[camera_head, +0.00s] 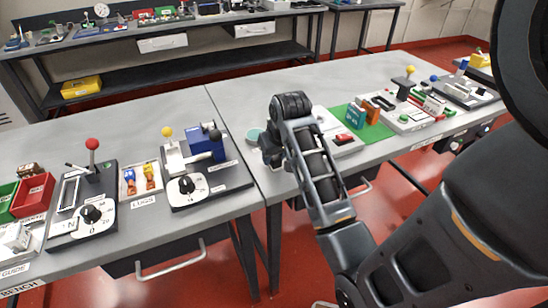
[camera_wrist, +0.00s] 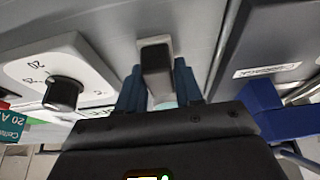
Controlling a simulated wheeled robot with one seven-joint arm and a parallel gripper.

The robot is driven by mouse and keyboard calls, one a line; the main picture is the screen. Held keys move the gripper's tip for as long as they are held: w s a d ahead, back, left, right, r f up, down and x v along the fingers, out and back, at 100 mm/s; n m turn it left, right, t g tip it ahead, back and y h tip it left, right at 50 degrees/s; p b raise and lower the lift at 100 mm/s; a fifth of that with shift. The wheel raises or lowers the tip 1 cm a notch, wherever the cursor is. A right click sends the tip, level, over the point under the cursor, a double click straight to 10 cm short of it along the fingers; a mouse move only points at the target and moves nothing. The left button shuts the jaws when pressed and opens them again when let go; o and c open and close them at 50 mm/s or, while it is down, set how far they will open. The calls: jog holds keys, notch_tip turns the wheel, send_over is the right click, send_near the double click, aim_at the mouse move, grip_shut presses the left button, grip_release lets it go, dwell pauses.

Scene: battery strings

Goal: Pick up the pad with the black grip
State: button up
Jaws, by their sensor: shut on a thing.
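The pad (camera_head: 253,134) shows as a small pale teal edge just left of my gripper (camera_head: 270,150), on the right bench near the seam in the head view. In the wrist view my gripper (camera_wrist: 158,88) has its two blue fingers shut on the sides of an upright block with a dark face, the black grip (camera_wrist: 155,58). A sliver of teal pad (camera_wrist: 166,105) shows below it between the fingers. The arm hides most of the pad in the head view. I cannot tell whether the pad touches the bench.
A white dial panel (camera_wrist: 62,75) lies left of the fingers in the wrist view. A dark base with a blue block (camera_head: 205,143) and dial stands on the left bench (camera_head: 140,108). A green mat (camera_head: 370,124) with small boxes lies right of my gripper.

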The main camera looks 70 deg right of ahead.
jog(key=r, duration=0.4)
jog(key=shift+s+d+r+b, duration=0.1)
jog(key=shift+d+r+b, duration=0.1)
jog(key=shift+b, duration=0.15)
jog(key=s+d+r, duration=0.4)
jog(key=s+d, duration=0.1)
jog(key=s+d+r, duration=0.2)
jog(key=shift+s+d+r, duration=0.1)
jog(key=shift+s+d, duration=0.05)
jog(key=shift+s, duration=0.05)
jog(key=shift+s+d+r, duration=0.15)
jog(key=shift+s+d, duration=0.15)
